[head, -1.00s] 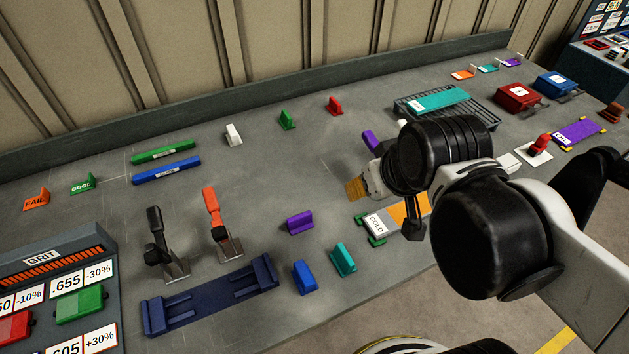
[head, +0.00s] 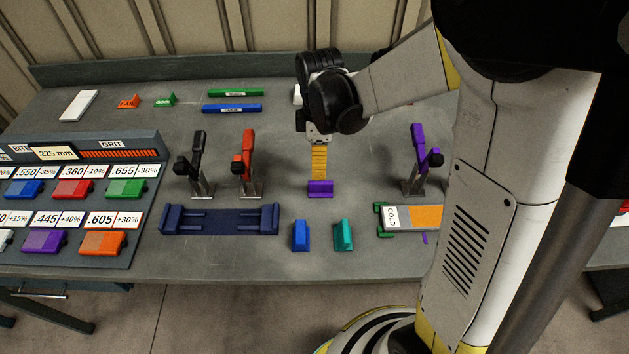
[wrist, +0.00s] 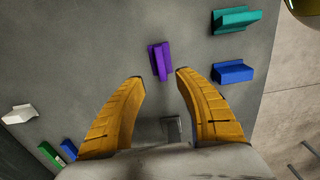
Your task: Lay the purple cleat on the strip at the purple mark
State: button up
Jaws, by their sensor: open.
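The purple cleat (head: 320,190) is a small upright ridge on a base, standing on the bench in the middle of the head view. In the wrist view the purple cleat (wrist: 160,61) lies just past and between the fingertips. My gripper (head: 319,178) is open with yellow fingers, close to the cleat; contact cannot be told. In the wrist view my gripper (wrist: 160,76) is empty, its fingers on either side of the line to the cleat. A strip with a COLD label and an orange part (head: 426,217) lies at the right, partly hidden by my body. No purple mark is clearly readable.
Blue (head: 301,236) and teal (head: 343,236) cleats stand in front of the purple one. A purple lever clamp (head: 420,165) stands right. My body hides the bench's right part.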

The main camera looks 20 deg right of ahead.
aim_at(321, 182)
jog(key=f+b, duration=0.1)
jog(key=f, duration=0.1)
jog(key=f+b, duration=0.1)
jog(key=f, duration=0.2)
jog(key=f+b, duration=0.1)
jog(key=f, duration=0.1)
jog(key=shift+s+d+f, duration=0.2)
jog(key=shift+d+f, duration=0.1)
jog(key=shift+r, duration=0.1)
grip_shut()
